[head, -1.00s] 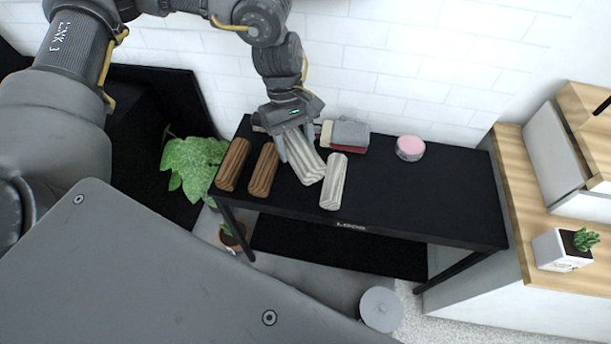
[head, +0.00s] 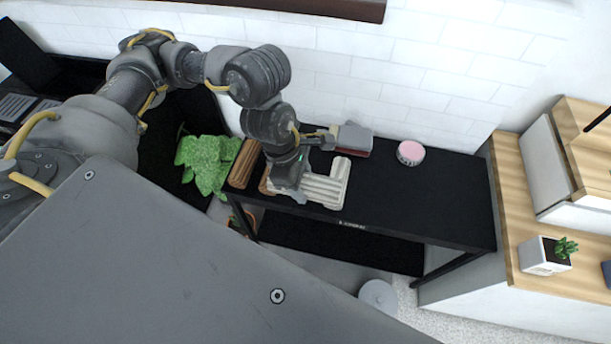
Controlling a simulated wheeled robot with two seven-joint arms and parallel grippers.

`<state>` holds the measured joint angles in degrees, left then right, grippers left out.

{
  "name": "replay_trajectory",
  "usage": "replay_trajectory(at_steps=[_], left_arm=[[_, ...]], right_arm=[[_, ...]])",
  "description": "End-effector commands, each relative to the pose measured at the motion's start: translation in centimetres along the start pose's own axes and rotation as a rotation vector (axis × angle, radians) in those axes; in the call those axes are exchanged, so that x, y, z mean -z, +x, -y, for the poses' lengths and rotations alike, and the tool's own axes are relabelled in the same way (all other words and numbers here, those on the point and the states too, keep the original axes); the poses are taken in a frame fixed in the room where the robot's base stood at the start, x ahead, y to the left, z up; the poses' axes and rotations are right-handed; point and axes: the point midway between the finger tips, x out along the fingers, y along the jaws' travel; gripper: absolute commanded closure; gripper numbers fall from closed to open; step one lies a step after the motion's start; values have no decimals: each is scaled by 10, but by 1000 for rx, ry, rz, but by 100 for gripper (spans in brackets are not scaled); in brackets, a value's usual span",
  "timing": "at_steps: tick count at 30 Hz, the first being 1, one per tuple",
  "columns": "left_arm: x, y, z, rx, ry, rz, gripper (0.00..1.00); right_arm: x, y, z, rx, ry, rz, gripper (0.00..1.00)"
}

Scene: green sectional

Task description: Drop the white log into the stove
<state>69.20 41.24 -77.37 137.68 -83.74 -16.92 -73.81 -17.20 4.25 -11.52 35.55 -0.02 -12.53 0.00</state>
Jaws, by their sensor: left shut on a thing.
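My left gripper (head: 283,185) is low over the black table (head: 420,195), shut on a white ribbed log (head: 318,191). The gripper covers the log's left end. The log points right, and its right end is close to a second white log (head: 341,171) on the table; I cannot tell if they touch. A brown log (head: 244,164) lies left of the gripper, and another brown log beside it is mostly hidden by the gripper. I cannot pick out the stove for certain. My right gripper is not in view.
A red and grey stack (head: 353,138) and a pink-topped round tin (head: 410,153) stand at the table's back. A leafy plant (head: 207,162) is left of the table. A wooden counter (head: 508,200) is at right.

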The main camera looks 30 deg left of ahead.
Motion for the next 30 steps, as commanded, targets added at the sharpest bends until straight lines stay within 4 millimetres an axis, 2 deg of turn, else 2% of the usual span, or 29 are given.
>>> replay_trajectory(at_steps=[5, 11, 13, 18, 22, 30], left_arm=[[10, 10, -25, 2, -12, -2, 82], [27, 29, -77, 2, -12, -1, 82], [34, 39, -92, 4, -12, -1, 82], [47, 67, -116, 4, -8, 0, 82], [53, 77, -127, 1, -3, 0, 82], [57, 85, -133, 2, -1, 0, 82]], right_arm=[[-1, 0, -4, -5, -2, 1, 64], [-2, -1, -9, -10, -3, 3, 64], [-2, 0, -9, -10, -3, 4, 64], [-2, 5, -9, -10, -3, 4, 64], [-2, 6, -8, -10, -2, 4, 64], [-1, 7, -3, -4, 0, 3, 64]])
